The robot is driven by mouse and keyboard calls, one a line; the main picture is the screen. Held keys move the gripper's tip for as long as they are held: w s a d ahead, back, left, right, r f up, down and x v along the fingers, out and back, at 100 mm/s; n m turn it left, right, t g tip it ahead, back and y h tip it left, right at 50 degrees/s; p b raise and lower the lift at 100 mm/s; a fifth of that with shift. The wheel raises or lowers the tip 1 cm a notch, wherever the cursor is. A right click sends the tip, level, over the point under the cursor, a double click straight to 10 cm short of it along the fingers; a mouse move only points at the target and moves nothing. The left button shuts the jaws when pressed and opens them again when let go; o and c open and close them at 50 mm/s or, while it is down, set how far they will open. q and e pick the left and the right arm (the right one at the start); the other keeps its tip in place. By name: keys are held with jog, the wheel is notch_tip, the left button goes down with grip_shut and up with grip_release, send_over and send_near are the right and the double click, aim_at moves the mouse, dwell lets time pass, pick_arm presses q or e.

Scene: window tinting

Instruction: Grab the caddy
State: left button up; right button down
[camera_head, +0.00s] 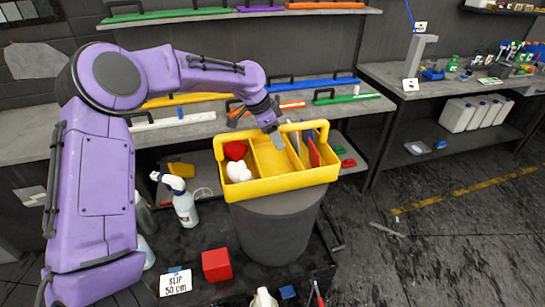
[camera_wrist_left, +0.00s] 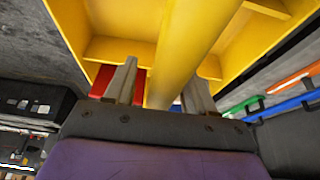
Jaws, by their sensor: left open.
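The yellow caddy (camera_head: 285,186) sits upright on top of a round grey bin (camera_head: 275,230) in the head view. It holds a red item (camera_head: 235,150), white items (camera_head: 239,172) and upright tools (camera_head: 313,148). My left gripper (camera_head: 274,133) reaches down from above at the caddy's middle. In the left wrist view, the open fingers of my left gripper (camera_wrist_left: 160,88) stand on either side of a yellow bar (camera_wrist_left: 185,45) of the caddy. I cannot tell if either finger touches it. My right gripper is not in view.
A grey bench (camera_head: 180,130) with squeegee-like tools stands behind the caddy. A spray bottle (camera_head: 184,208) and a red block (camera_head: 217,265) are on the low black surface to the left. A side bench (camera_head: 400,84) is at the right. The floor at the right is mostly clear.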

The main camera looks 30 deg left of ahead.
pick_arm(q)
jog(key=shift+w, duration=0.1)
grip_shut()
dwell(1.3)
